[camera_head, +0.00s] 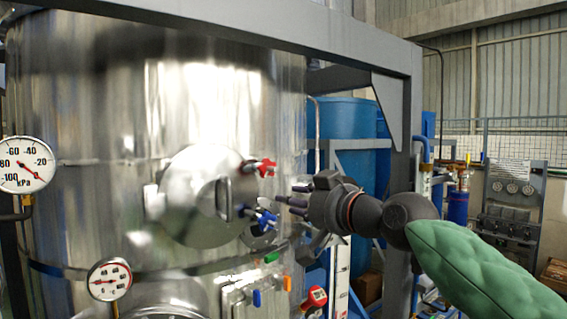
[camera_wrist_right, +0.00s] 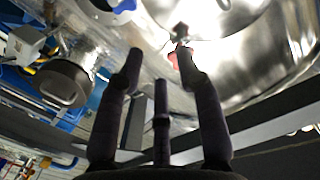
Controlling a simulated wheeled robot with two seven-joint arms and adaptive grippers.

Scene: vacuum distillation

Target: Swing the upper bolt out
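The upper bolt with a red star-shaped knob (camera_head: 266,167) sits at the upper right edge of the round steel hatch (camera_head: 188,208). In the wrist view a red knob (camera_wrist_right: 174,61) shows beside the tip of the right-hand finger, partly hidden. A lower bolt with a blue knob (camera_head: 266,218) sits below the red one; blue also shows in the wrist view (camera_wrist_right: 124,6). My right gripper (camera_head: 292,200) has its fingers apart and empty, pointing left toward the hatch, to the right of the two knobs. No contact with either knob is clear. My left gripper is not in view.
The hatch has a handle (camera_head: 222,198) and belongs to a large steel tank (camera_head: 100,110). Gauges (camera_head: 109,280) stand at the left. A grey frame post (camera_head: 400,150) rises behind my right arm. Small coloured valves (camera_head: 271,257) and a red-headed instrument (camera_head: 315,298) sit below the gripper.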

